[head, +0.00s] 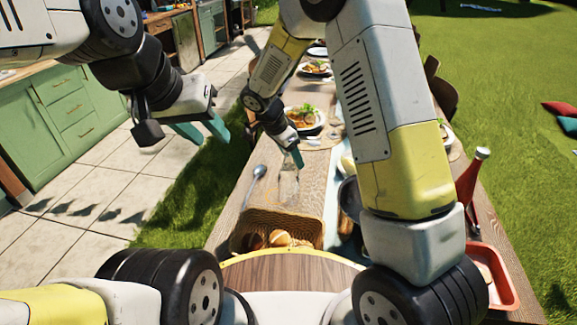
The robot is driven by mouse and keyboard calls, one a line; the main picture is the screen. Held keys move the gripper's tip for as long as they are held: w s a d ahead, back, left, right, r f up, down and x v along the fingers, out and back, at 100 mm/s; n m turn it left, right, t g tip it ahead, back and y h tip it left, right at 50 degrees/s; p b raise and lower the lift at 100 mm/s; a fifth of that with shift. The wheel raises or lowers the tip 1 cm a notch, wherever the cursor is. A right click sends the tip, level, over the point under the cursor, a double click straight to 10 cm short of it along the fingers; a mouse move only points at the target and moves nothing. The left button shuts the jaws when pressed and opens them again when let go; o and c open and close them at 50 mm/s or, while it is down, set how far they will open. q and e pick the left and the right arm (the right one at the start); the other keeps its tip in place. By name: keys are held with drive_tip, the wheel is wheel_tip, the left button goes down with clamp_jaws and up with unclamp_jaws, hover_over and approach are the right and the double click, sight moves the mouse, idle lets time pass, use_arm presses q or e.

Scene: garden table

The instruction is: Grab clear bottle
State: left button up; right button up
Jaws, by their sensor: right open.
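The clear bottle (288,187) is a see-through shape on the wooden table, just behind the wicker basket. My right gripper (296,158) reaches down over the table with its teal fingertips at the bottle's upper end. Its jaws are open; whether the fingers touch the bottle or stand around it I cannot tell. My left gripper (203,131) hangs at the left above the grass, away from the table, with its teal fingers apart and nothing between them.
The wicker basket (262,222) with bread stands at the near end of the table. A spoon (257,178) lies left of the bottle. A dark pan (349,197), a red bottle (470,180) and a red tray (503,283) are to the right. Plates of food (304,117) stand farther back.

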clamp_jaws()
drive_tip(key=shift+r, duration=0.1)
idle(1.3)
